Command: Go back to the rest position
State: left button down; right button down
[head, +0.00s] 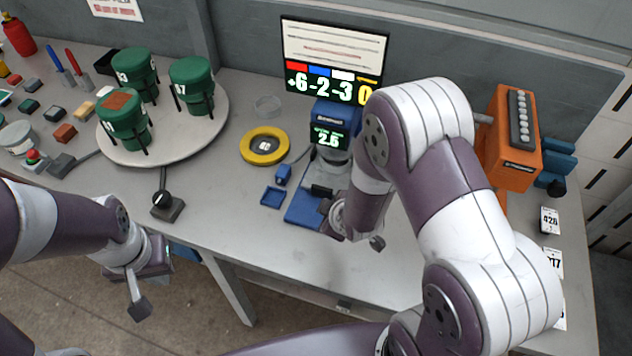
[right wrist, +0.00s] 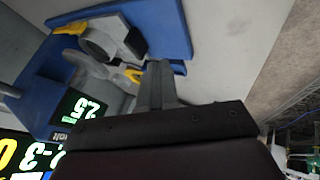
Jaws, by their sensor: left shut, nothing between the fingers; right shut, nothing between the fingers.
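My left gripper (head: 138,306) hangs in front of the table's left front edge, over the floor. It is shut and empty. My right arm reaches over the right part of the table, and my right gripper (head: 376,243) is above the table top just right of the blue device's base plate (head: 304,208). In the right wrist view its fingers (right wrist: 158,80) are together with nothing between them. The blue device (head: 333,130) with a green number display stands behind it; its lower right side is partly hidden by my right arm.
Several green drums (head: 192,86) stand on a white round plate (head: 215,122) at the left. A yellow ring (head: 264,146) lies mid-table. A number screen (head: 333,62) stands at the back. An orange unit (head: 508,140) stands at the right. The front middle of the table is clear.

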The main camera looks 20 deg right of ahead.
jog(key=s+f+m+g, duration=0.2)
jog(key=s+m+g, duration=0.1)
jog(key=s, duration=0.2)
jog(key=s+d+r+m+g, duration=0.1)
jog(key=s+r+m, duration=0.2)
jog(key=r, duration=0.3)
jog(key=s+d+r+m+g, duration=0.1)
jog(key=s+r+m+g, duration=0.1)
jog(key=r, duration=0.5)
jog(key=shift+s+d+r+m+h, duration=0.25)
jog(key=shift+s+m, duration=0.2)
jog(key=shift+m, duration=0.45)
